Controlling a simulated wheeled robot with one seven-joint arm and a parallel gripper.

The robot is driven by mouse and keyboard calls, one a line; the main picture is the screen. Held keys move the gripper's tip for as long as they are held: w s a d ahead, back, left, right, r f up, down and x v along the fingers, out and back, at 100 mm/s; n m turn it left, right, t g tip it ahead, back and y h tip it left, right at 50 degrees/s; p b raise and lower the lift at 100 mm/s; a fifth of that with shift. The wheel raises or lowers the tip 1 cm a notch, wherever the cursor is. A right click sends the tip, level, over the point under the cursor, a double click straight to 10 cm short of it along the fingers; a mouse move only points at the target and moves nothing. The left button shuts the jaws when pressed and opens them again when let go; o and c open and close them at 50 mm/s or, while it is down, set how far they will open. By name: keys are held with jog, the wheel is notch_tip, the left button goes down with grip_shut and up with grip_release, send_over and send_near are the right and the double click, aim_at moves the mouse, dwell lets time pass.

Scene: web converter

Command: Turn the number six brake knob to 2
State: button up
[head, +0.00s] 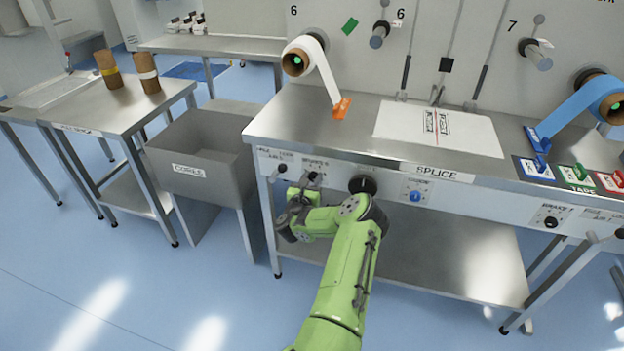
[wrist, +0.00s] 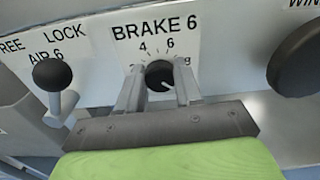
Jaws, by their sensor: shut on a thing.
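The number six brake knob (wrist: 159,73) is small, round and black, on a white plate marked BRAKE 6 (wrist: 155,28) in the wrist view. The 4 and 6 of its scale show above it; the 2 and 8 are partly hidden by my fingers. A pale line shows low on the knob's face, pointing toward the lower right. My gripper (wrist: 160,80) has one finger on each side of the knob and is shut on it. In the head view the knob (head: 313,176) sits on the splice table's front panel, with my gripper (head: 305,188) just below it.
The black-balled AIR 6 lever (wrist: 54,80) stands left of the knob. A large black knob (wrist: 298,62) protrudes to the right. In the head view the grey CORE bin (head: 205,150) stands left of the splice table (head: 360,145). Open floor lies left of my arm.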

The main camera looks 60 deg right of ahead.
jog(key=n+p, duration=0.3)
jog(key=n, duration=0.2)
jog(key=shift+p, duration=0.3)
jog(key=n+p, duration=0.2)
jog(key=n, duration=0.4)
jog(key=shift+w+p, duration=0.15)
jog(key=shift+p, duration=0.15)
jog(key=n+p, duration=0.1)
jog(key=n, duration=0.3)
jog(key=shift+a+f+n+p, duration=0.1)
jog(key=shift+n+p, duration=0.2)
jog(key=shift+p, duration=0.1)
jog(key=n+p, duration=0.1)
jog(key=n, duration=0.4)
jog(key=shift+f+p, duration=0.15)
jog(key=shift+p, duration=0.2)
jog(key=n+p, duration=0.1)
jog(key=n, duration=0.4)
jog(key=shift+f+n, duration=0.1)
jog(key=shift+n, duration=0.3)
jog(key=n+p, duration=0.1)
jog(key=n, duration=0.4)
jog(key=shift+p, duration=0.35)
jog(key=n, duration=0.6)
jog(key=shift+s+f+p, duration=0.1)
jog(key=shift+s+p, duration=0.1)
jog(key=shift+p, duration=0.1)
jog(key=n, duration=0.4)
jog(key=shift+s+n, duration=0.1)
jog(key=shift+n, duration=0.3)
